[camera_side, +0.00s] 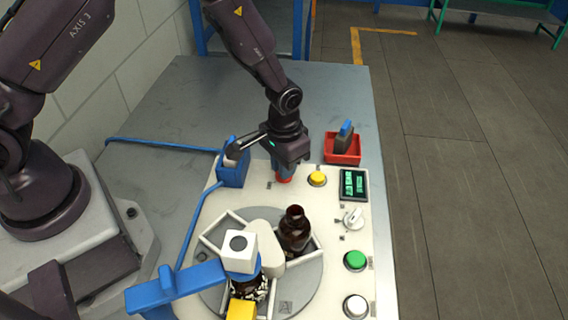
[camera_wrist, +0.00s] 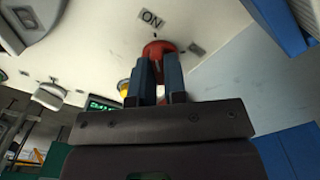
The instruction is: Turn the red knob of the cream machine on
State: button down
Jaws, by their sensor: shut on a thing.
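The cream machine (camera_side: 340,262) is a flat cream panel on a grey table. Its red knob (camera_side: 284,179) is near the panel's back edge and is partly hidden under my gripper in the side view. In the wrist view the red knob (camera_wrist: 158,48) sits between the tips of my gripper (camera_wrist: 157,78), whose two blue-grey fingers are shut on it. An "ON" label (camera_wrist: 152,19) is printed on the panel beside the knob. The knob's exact turn angle cannot be told.
A yellow button (camera_side: 317,179), a green-lit display (camera_side: 354,184), a white knob (camera_side: 353,218), a green button (camera_side: 355,260) and a white button (camera_side: 355,306) line the panel. A brown bottle (camera_side: 295,229) stands on the turntable. A red tray (camera_side: 342,148) and blue box (camera_side: 232,170) flank my gripper.

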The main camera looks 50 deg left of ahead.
dwell(0.4)
jog(key=c, duration=1.2)
grip_release()
jog(key=shift+o, duration=0.2)
notch_tip(320, 180, up, 13)
